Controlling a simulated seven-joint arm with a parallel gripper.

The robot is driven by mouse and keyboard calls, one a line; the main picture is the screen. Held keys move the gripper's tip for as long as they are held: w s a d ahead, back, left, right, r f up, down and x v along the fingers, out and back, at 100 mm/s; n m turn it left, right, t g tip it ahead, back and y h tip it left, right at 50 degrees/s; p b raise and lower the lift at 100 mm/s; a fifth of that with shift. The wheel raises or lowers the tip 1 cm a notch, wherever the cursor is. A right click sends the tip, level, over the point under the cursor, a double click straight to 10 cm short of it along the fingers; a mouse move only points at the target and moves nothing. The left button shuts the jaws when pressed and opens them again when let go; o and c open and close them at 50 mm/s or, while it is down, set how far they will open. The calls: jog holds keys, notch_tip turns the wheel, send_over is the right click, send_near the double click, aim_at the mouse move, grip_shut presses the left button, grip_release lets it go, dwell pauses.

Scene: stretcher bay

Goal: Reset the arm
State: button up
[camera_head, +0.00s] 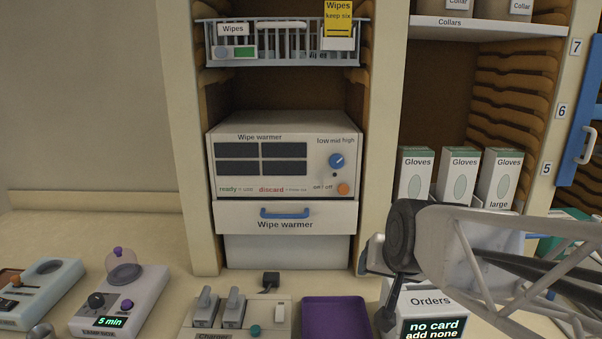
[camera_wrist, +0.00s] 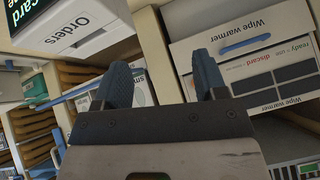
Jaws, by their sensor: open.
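My gripper (camera_wrist: 163,80) shows in the wrist view with its two blue-grey fingers apart and nothing between them. In the head view my arm reaches in from the right edge, in front of the gloves shelf and above the Orders box (camera_head: 431,300). The fingers are hard to make out there. The wrist view is turned over, with the Orders box (camera_wrist: 75,25) at its upper left and the wipe warmer (camera_wrist: 270,75) at its right.
The wipe warmer (camera_head: 240,123) stands in the middle bay with its drawer (camera_head: 225,217) shut. A wire basket (camera_head: 290,58) hangs above it. Glove boxes (camera_head: 458,178) stand on the right shelf. A purple tray (camera_head: 335,318), a charger (camera_head: 255,312) and a timer device (camera_head: 140,300) are on the counter.

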jog(key=s+d+f+n+g, duration=0.1)
jog(key=s+d+f+g, duration=0.1)
jog(key=s, duration=0.5)
jog(key=s+d+f+g+h, duration=0.1)
jog(key=s+f+g, duration=0.2)
jog(key=s, duration=0.4)
jog(key=shift+s+d+n, duration=0.2)
jog(key=shift+d+n, duration=0.15)
jog(key=shift+n, duration=0.05)
dwell(2.0)
